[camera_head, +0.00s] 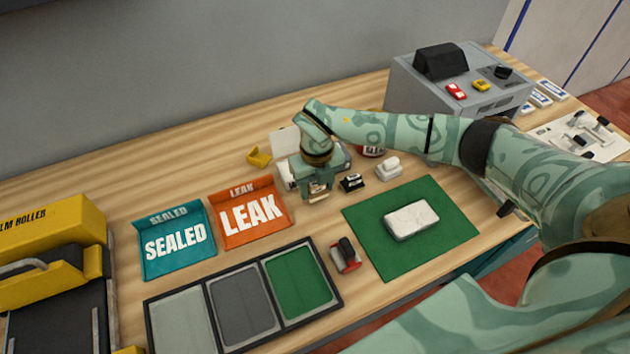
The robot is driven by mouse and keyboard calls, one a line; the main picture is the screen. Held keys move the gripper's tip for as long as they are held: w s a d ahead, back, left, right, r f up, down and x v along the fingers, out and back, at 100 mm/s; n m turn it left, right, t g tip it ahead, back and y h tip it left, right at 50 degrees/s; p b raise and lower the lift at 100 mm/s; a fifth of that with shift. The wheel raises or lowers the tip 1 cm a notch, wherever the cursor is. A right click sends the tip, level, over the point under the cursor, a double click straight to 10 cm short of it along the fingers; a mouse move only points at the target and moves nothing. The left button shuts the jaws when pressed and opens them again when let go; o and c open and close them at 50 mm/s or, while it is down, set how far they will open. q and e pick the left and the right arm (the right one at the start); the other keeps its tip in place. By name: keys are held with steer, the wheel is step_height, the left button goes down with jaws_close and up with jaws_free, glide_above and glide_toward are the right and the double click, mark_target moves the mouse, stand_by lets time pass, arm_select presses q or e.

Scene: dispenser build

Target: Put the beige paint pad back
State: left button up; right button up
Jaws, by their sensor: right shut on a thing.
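My right gripper (316,192) points down over the table behind the green mat. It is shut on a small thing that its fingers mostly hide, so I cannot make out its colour. No pad that I can clearly tell as beige shows. A small black pad-like piece (352,183) and a small white one with a raised top (389,168) stand just right of the gripper. An open whitish container (284,141) is behind the gripper and partly hidden by my right arm. My left gripper is out of view.
A white block (411,220) lies on the green mat (368,249). A red and black tool (345,254) is beside a three-part tray (203,291). Orange LEAK (250,213) and teal SEALED (175,242) bins stand left. A grey machine (410,92) stands behind my right arm.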

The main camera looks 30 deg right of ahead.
steer(key=shift+f+b, duration=0.4)
steer(key=shift+f, duration=0.45)
steer(key=shift+r, duration=0.1)
steer(key=shift+f, duration=0.65)
steer(key=o, duration=1.5)
steer(key=shift+o, duration=0.2)
steer(key=shift+r, duration=0.1)
steer(key=shift+r+p, duration=3.2)
steer(key=shift+r, duration=0.75)
